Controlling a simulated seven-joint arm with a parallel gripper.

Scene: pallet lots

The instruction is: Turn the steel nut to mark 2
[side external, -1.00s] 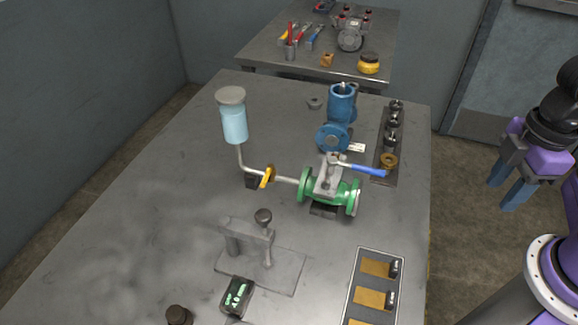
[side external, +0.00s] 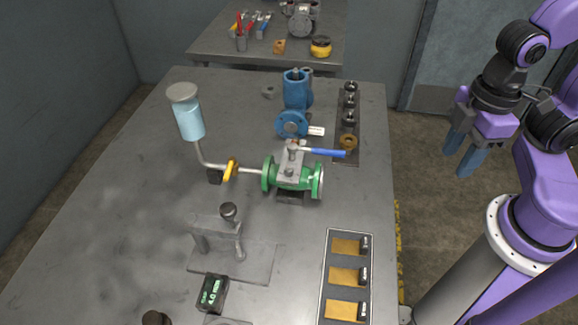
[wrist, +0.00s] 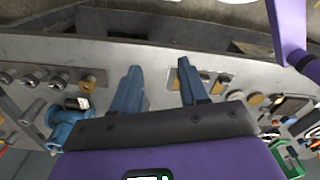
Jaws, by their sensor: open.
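Several dark steel nut-like pieces (side external: 350,100) stand in a row on a dark strip (side external: 345,160) at the table's right rear. A brass-coloured one (side external: 348,142) is at the near end of the row. The row also shows at the left of the wrist view, with one steel piece (wrist: 31,80) there. I cannot tell which piece is the steel nut, and I cannot make out mark 2. My gripper (side external: 458,160) is open and empty, pointing down beyond the table's right edge, apart from everything. Its two blue fingers show spread in the wrist view (wrist: 159,75).
A blue valve body (side external: 297,95) stands left of the row. A green valve (side external: 290,175) with a blue-handled lever is nearer. A panel with tan pads (side external: 324,290), a grey fixture (side external: 225,258), a small display (side external: 212,293) and a bottle (side external: 188,115) share the table. Its left side is clear.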

